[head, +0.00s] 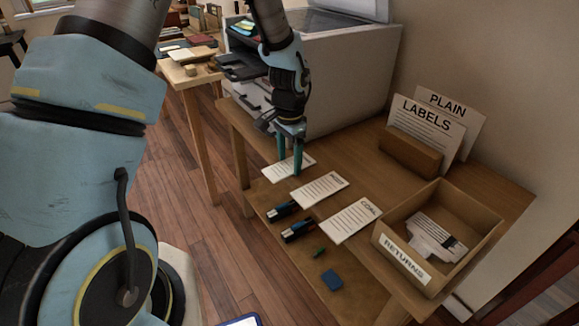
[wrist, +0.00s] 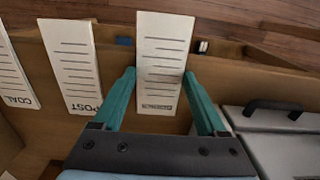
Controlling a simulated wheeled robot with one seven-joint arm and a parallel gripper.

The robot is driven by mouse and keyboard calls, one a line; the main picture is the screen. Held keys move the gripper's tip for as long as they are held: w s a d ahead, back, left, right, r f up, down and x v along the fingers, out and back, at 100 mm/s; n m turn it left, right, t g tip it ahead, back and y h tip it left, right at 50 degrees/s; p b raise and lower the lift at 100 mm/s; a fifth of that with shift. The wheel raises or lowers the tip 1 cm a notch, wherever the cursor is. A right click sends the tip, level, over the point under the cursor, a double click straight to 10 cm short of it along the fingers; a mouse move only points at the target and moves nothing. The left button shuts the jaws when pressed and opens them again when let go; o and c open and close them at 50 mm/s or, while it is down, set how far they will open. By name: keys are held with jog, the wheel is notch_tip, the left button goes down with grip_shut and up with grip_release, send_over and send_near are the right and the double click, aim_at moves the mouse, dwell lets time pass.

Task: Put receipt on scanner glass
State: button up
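Three white printed slips lie in a row on the wooden table. The slip nearest the machine (head: 289,167) is under my gripper; in the wrist view this slip (wrist: 164,52) lies between my fingertips, its label too small to read surely. The middle slip (head: 318,189) reads POST in the wrist view (wrist: 72,62). The third slip (head: 350,220) reads COAL. My gripper (head: 289,171) points down with its teal fingers open, one on each side of the first slip; I cannot tell whether they touch it. The grey scanner (head: 350,75) stands behind with its lid (head: 352,8) raised; its glass (head: 325,20) shows only narrowly.
A RETURNS box (head: 401,260) holding papers stands at the front right. A wooden holder (head: 410,153) carries LABELS and PLAIN cards.

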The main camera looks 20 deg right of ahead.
jog(key=c, duration=0.9)
